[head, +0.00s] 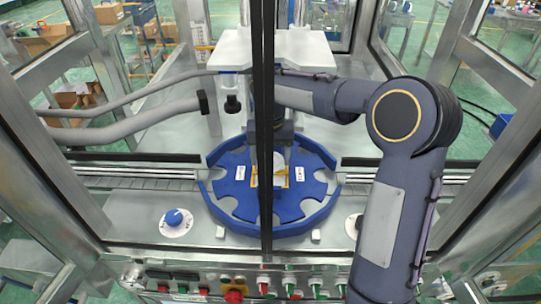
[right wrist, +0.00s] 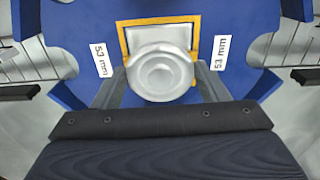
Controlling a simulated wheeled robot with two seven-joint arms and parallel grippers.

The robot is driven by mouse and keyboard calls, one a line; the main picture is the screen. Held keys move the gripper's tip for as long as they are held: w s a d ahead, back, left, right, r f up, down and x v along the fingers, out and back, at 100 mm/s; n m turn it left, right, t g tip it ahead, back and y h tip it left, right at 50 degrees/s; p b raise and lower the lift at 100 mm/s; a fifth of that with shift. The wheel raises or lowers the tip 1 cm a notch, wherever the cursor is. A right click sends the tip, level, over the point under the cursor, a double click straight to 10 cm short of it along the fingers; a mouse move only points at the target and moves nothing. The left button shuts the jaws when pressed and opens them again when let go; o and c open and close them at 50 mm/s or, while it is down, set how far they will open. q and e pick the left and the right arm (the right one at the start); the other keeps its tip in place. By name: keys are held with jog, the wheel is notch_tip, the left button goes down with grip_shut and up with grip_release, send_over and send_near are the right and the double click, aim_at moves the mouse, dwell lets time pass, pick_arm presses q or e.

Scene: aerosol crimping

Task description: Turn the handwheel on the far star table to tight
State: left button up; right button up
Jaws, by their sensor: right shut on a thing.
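The blue star table (head: 234,207) sits in the middle of the machine, with notches around its rim and a raised blue guide around it. It also fills the back of the right wrist view (right wrist: 75,25). In that view the silver round handwheel (right wrist: 160,72) stands at its centre, over a yellow-framed plate (right wrist: 124,42) between two "53 mm" labels. My right gripper (right wrist: 160,88) is shut on the handwheel, with one finger on each side. In the head view, my right gripper and a dark post hide most of the handwheel. My left gripper is not in view.
A dark vertical frame post (head: 264,120) stands in front of the star table. A white machine head (head: 290,50) hangs behind it. Grey hoses (head: 160,117) come in from the left. A blue knob (head: 174,218) and a button panel with a red button (head: 233,296) are in front.

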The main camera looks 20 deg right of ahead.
aim_at(270, 161)
jog(key=shift+m, duration=0.3)
jog(key=o, duration=1)
jog(key=shift+c, duration=0.2)
jog(key=shift+r, duration=3.95)
